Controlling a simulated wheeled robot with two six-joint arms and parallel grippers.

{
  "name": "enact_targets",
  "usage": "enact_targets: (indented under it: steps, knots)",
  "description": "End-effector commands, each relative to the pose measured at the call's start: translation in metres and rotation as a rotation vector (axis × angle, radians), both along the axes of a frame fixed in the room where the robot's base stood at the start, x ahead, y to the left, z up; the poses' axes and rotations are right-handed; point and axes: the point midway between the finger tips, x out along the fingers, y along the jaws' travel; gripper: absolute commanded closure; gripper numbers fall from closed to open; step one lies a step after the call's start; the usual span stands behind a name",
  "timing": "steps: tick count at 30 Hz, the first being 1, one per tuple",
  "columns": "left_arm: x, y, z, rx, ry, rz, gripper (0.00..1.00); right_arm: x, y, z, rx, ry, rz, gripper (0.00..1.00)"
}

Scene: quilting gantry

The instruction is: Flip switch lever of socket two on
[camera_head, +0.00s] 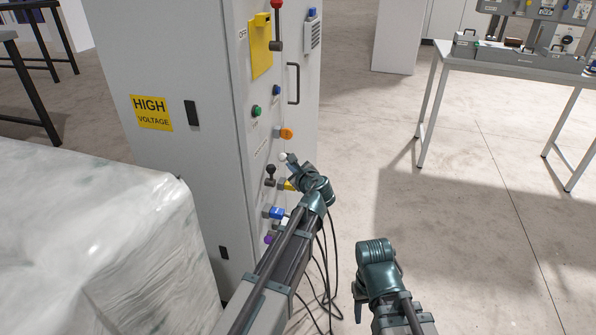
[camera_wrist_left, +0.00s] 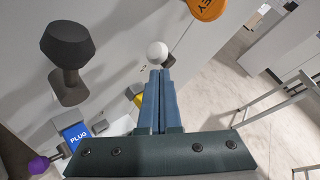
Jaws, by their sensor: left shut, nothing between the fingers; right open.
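A grey cabinet (camera_head: 180,60) carries a panel of controls on its front. A small lever with a white ball knob (camera_wrist_left: 157,52) sticks out of the panel; it also shows in the head view (camera_head: 283,157). A lever with a black knob (camera_wrist_left: 68,45) is to its left; in the head view it is lower (camera_head: 270,169). My left gripper (camera_wrist_left: 157,73) is shut and empty, its tips right at the white ball; I cannot tell whether they touch. The lever's base is mostly hidden. My right gripper (camera_head: 358,303) is away from the cabinet, over the floor.
A blue plug (camera_head: 274,213), a purple piece (camera_head: 268,239) and an orange key tag (camera_head: 286,133) are on the panel. A yellow part is partly behind my left fingers. A wrapped pallet (camera_head: 90,240) stands at left, a table (camera_head: 510,62) at right. Floor between is clear.

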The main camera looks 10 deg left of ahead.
Motion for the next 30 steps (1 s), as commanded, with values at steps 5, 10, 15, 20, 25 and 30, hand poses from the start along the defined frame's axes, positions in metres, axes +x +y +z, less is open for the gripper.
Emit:
enact_targets:
  steps: [5, 10, 15, 20, 25, 30]
  knots:
    - [0.002, 0.003, 0.001, 0.000, 0.000, 0.000, 1.00, 0.000, 0.000, 0.001, 0.000, 0.000, 0.000, 0.49]
    - [0.002, 0.003, 0.001, 0.001, 0.001, 0.000, 1.00, 0.000, 0.000, 0.001, 0.000, 0.000, 0.000, 0.49]
    - [0.002, 0.003, 0.003, 0.002, 0.005, 0.000, 1.00, 0.000, 0.000, 0.004, 0.000, 0.000, 0.000, 0.49]
    - [0.004, 0.003, 0.008, 0.003, 0.040, 0.002, 1.00, 0.000, 0.000, 0.015, 0.000, 0.000, 0.000, 0.49]
    - [0.004, 0.003, 0.008, 0.003, 0.066, 0.003, 1.00, 0.000, 0.000, 0.019, 0.000, 0.000, 0.000, 0.49]
    - [0.005, 0.003, 0.011, 0.003, 0.095, 0.003, 1.00, 0.000, 0.000, 0.026, 0.000, 0.000, 0.000, 0.49]
